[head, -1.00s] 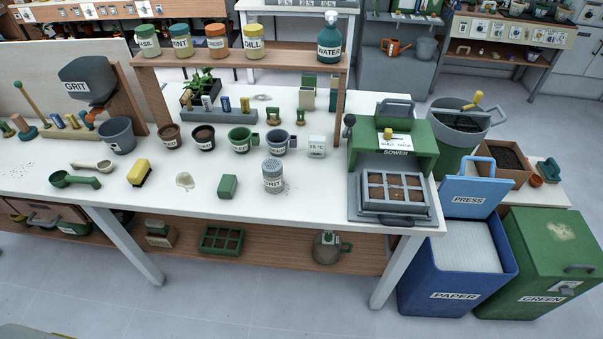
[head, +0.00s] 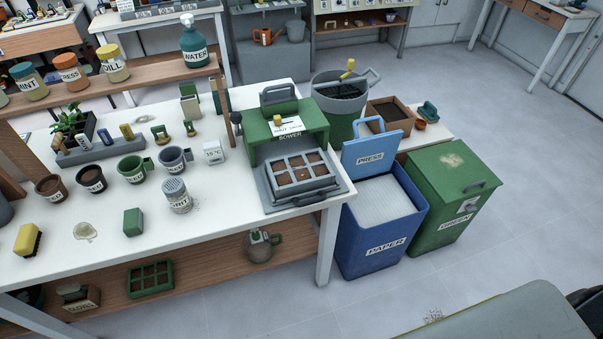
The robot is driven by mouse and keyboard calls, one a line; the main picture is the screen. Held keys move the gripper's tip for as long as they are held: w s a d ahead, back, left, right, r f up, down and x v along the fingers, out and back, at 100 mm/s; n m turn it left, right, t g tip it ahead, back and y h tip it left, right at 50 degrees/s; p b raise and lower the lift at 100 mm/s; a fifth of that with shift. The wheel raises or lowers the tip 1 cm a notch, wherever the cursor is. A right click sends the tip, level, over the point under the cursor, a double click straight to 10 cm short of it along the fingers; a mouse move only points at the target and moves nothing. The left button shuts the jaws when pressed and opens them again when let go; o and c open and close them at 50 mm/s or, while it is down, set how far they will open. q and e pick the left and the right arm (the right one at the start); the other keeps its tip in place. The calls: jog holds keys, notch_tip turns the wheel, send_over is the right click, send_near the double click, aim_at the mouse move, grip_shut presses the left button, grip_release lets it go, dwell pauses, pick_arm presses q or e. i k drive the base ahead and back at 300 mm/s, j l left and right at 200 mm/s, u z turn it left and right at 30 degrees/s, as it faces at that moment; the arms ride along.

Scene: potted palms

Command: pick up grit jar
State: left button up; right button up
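The grit jar (head: 177,196) is a grey shaker with a perforated lid and a GRIT label. It stands upright on the white workbench (head: 110,255), near the front edge, with a few specks of grit beside it. Neither of my grippers shows in the head view.
A green block (head: 133,222) stands left of the jar, and labelled cups (head: 174,161) stand behind it. The sower (head: 287,128) with a seed tray (head: 300,174) is to the right. The blue paper bin (head: 380,243) and green bin (head: 452,188) stand beyond the bench end. Floor at right is open.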

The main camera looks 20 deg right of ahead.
aim_at(181, 205)
jog(key=i+j+z, duration=0.1)
jog(key=j, duration=0.25)
jog(key=i+j+z, duration=0.1)
jog(key=j, duration=0.3)
jog(key=i+j+z, duration=0.1)
jog(key=j, duration=0.3)
jog(key=i, duration=0.1)
